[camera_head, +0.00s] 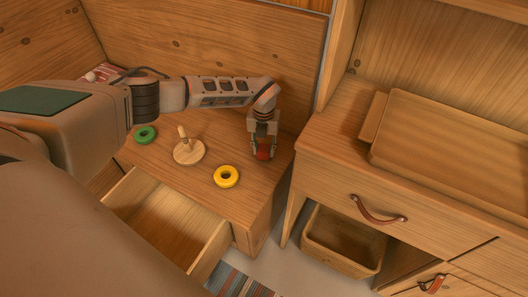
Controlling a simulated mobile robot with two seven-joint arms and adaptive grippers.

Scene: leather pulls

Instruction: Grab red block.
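The red block (264,154) is on or just above the wooden tabletop, near its right edge. My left gripper (264,152) points down over it, with a finger on each side of the block. The fingers hide part of the block, and I cannot tell whether they press on it or whether it is lifted. My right gripper is not in view.
On the table (195,178) are a green ring (145,135), a wooden peg stand (188,153) and a yellow ring (226,176). A drawer (165,222) stands open in front. A cabinet (340,165) with a wooden tray (450,150) stands right, above a bin (343,240).

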